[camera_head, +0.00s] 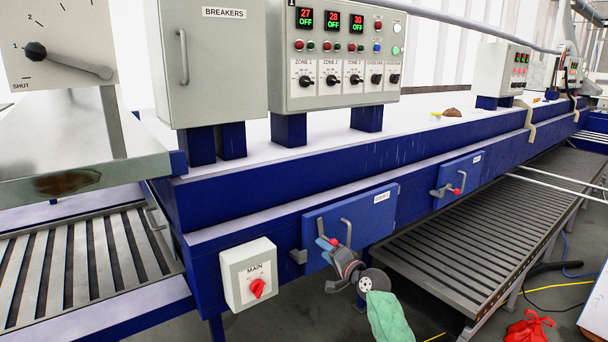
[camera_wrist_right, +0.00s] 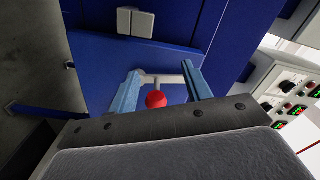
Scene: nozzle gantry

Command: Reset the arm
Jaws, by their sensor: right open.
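My right gripper (camera_head: 326,243) is in front of the nearer blue door (camera_head: 362,217) on the long blue machine. In the right wrist view its two light-blue fingers (camera_wrist_right: 160,70) are spread apart. A red knob (camera_wrist_right: 156,99) on a grey latch handle (camera_wrist_right: 165,79) shows between the fingers; I cannot tell whether they touch it. The knob also shows beside the fingers in the head view (camera_head: 334,242). My right arm, with a green sleeve (camera_head: 390,317), comes up from the bottom. My left gripper is not in view.
A MAIN switch box (camera_head: 248,274) with a red knob juts out left of the door. A second blue door (camera_head: 457,180) with a red-knobbed handle is farther right. A slatted grey platform (camera_head: 480,230) runs along the machine. A red cloth (camera_head: 530,327) lies on the floor.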

